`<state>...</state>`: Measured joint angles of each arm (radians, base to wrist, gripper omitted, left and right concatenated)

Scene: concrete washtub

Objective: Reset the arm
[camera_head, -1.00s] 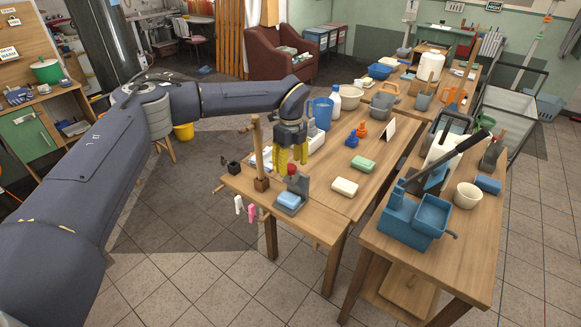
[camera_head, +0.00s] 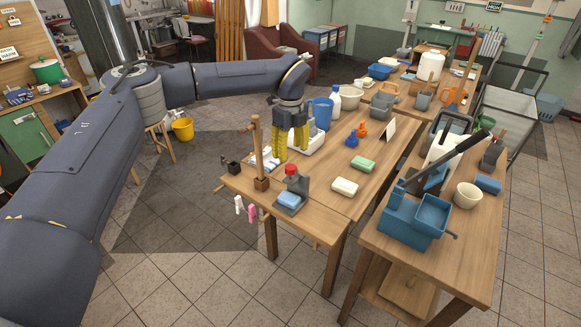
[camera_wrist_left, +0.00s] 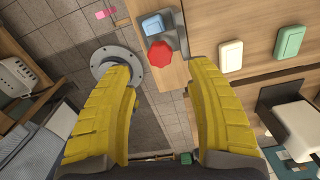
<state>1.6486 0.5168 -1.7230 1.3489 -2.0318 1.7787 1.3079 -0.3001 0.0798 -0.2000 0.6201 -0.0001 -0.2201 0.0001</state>
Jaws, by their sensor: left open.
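My left gripper (camera_head: 291,143) has yellow fingers and is open and empty. It hangs above the back left part of the wooden table (camera_head: 325,187) in the head view. In the left wrist view its two yellow fingers (camera_wrist_left: 162,110) are spread wide with nothing between them. My left arm (camera_head: 130,120) reaches in from the left. My right gripper does not show.
A wooden post (camera_head: 257,150) stands close to the left of the gripper. White soap (camera_head: 344,186) and green soap (camera_head: 362,163) lie to the right. The floor left of the table is mostly clear.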

